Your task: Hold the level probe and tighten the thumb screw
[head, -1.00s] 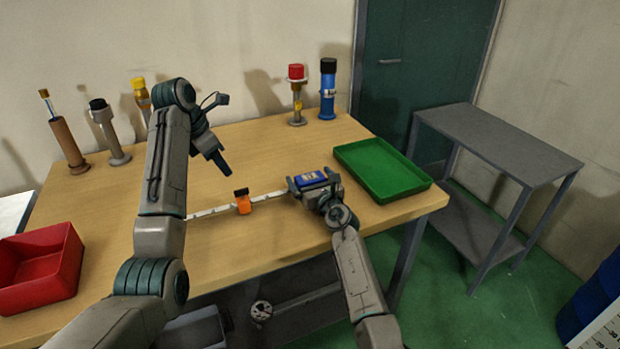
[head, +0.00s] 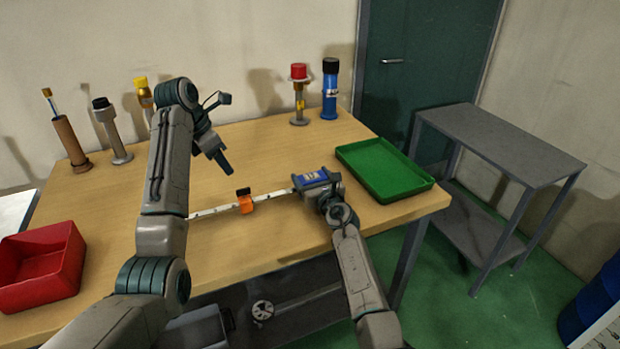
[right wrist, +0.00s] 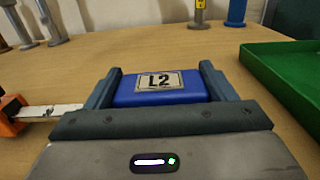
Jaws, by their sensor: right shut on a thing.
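The level probe is a thin white marked rod (head: 272,195) with a blue block labelled L2 (right wrist: 160,88) at its right end. An orange clamp with a dark thumb screw (head: 244,200) sits around the rod near its middle; its edge also shows at the left of the right wrist view. My right gripper (head: 314,180) is shut on the blue block, one finger on each side. My left gripper (head: 222,160) hangs over the table, behind and left of the orange clamp, apart from it. Its fingers are too small to tell open from shut. My left arm covers the rod's left end.
A green tray (head: 431,182) lies at the table's right and a red bin (head: 40,250) at its left. Several cylinders stand at the back, including a red-capped one (head: 299,100) and a blue one (head: 330,95). A grey side table (head: 500,140) stands right.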

